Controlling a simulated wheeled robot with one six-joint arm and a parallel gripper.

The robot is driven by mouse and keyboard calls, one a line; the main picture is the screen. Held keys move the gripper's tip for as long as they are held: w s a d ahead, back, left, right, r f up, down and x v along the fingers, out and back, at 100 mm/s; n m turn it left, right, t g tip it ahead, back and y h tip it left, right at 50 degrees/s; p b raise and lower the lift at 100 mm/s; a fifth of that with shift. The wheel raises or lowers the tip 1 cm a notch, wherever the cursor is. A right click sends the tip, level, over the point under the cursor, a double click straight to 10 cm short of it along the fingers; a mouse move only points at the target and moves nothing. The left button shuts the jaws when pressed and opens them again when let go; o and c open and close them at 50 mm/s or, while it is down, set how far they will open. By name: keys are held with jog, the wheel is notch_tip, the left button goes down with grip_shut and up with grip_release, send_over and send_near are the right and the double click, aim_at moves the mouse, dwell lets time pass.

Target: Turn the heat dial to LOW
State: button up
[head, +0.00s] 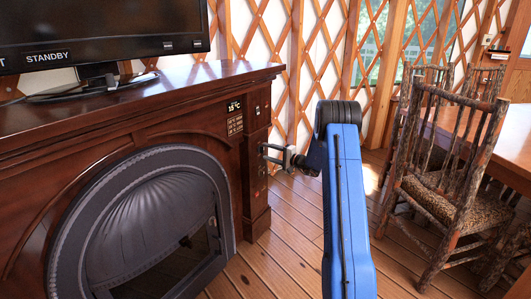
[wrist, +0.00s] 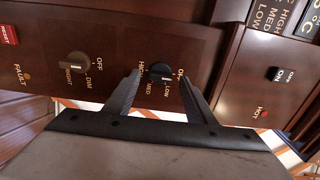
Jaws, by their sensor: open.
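The heat dial (wrist: 160,71) is a small dark round knob on the brown wooden panel in the wrist view. OFF, LOW, MED and HIGH are lettered around it. A pale mark on the knob appears to lie on its LOW side, but it is too small to be sure. My gripper (head: 273,153) is open at the fireplace's right-hand pillar in the head view. In the wrist view its two fingers stand on either side of the heat dial, with the knob between the tips. I cannot tell whether they touch it. In the head view the dial is hidden.
Beside the heat dial is another dial (wrist: 76,63), marked OFF, DIM and BRIGHT. A red RESET button (wrist: 9,35), an ON/OFF switch (wrist: 284,75) and a HOT lamp (wrist: 264,113) are also near. A rustic chair (head: 445,180) stands right of my arm.

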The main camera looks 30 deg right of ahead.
jog(key=shift+x, duration=1.05)
jog(key=c, duration=1)
jog(key=shift+m, duration=0.4)
jog(key=m, duration=1)
jog(key=shift+m, duration=0.4)
jog(key=shift+f, duration=0.1)
